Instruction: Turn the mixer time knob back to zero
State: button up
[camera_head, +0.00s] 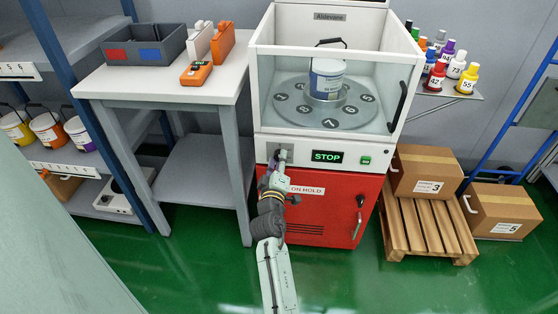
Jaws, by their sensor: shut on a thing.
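The mixer (349,160) stands in the middle, white on top with a red cabinet below. Its front panel has a display (327,156) reading STOP in green. My gripper (280,158) is at the left part of this panel, left of the display. It is shut on the time knob, which is largely hidden behind the fingers, so its pointer and setting cannot be read. My arm reaches up to it from below.
A white-and-blue bucket (326,78) stands on the numbered turntable (290,111) inside the clear hood. A side table (176,83) is at left. Green floor (400,287) is open in front.

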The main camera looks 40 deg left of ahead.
jog(key=shift+r, duration=0.1)
jog(key=o, duration=1.2)
jog(key=shift+c, duration=0.2)
jog(key=v, duration=1.2)
jog(key=shift+a, duration=0.1)
